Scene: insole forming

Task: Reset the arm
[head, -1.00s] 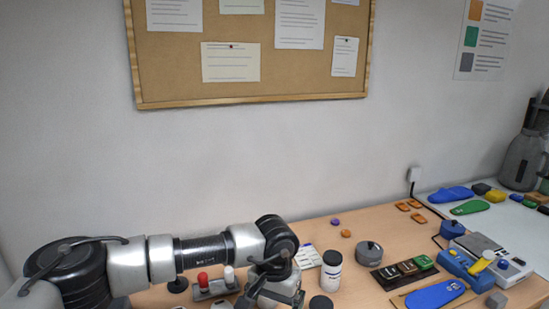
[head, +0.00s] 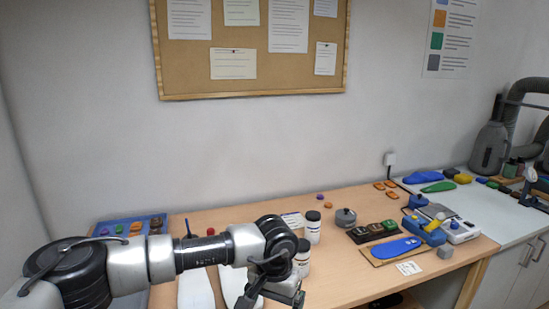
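My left arm comes in from the left edge, stretched across the front left of the table. Its gripper (head: 268,293) hangs at the arm's end, above the front part of the table, partly cut off by the lower edge. Its fingers are dark and small, so I cannot tell whether they are open or shut. A white jar (head: 303,258) stands just right of the gripper, partly behind it. My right arm and gripper are not in view.
The wooden table (head: 360,283) holds a second jar (head: 312,228), a grey round pot (head: 345,217), a dark tray (head: 358,236) of blocks, a blue insole (head: 396,248) and a blue device (head: 425,231). A blue tray (head: 106,229) lies back left. White insole shapes (head: 196,290) lie under the arm.

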